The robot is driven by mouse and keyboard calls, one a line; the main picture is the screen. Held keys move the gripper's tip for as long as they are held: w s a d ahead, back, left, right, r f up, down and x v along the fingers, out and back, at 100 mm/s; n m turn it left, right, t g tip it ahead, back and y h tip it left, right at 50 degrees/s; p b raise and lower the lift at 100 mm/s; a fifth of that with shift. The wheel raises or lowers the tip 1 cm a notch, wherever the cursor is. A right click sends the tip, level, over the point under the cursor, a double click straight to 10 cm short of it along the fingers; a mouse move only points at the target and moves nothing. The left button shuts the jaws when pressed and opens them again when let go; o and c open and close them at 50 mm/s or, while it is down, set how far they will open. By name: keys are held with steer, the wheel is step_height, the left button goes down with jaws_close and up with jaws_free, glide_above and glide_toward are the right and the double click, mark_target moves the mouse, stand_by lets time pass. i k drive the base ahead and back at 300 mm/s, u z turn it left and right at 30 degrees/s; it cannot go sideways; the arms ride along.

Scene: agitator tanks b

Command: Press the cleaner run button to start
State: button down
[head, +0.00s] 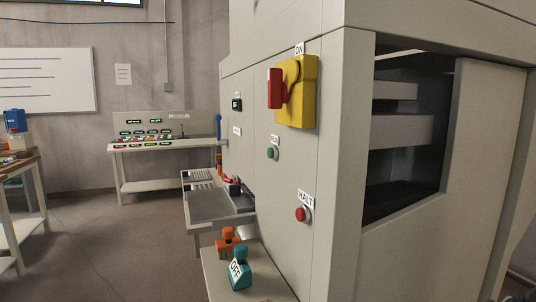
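A small green button (271,153) sits on the side panel of the large beige machine (340,130), under a small label (275,140) that seems to read RUN. It is seen at a steep angle, and I cannot tell whether it is pressed in. Below it and nearer to me is a red button (302,214) under a label reading HALT (306,199). Above is a yellow switch box (302,92) with a red handle (276,88) and a label reading ON. My gripper is not in view.
A grey tray shelf (216,207) juts from the panel. Below it, a low shelf (222,283) holds a teal block (239,274) marked OFF and an orange block (229,241). A workbench (150,147) stands at the back wall. The floor (110,250) left of the machine is clear.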

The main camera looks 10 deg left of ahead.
mark_target(270, 152)
steer(key=k, duration=0.65)
steer(key=z, duration=0.1)
steer(key=i, duration=1)
steer(key=u, duration=0.75)
steer(key=i, duration=0.25)
steer(key=u, duration=0.35)
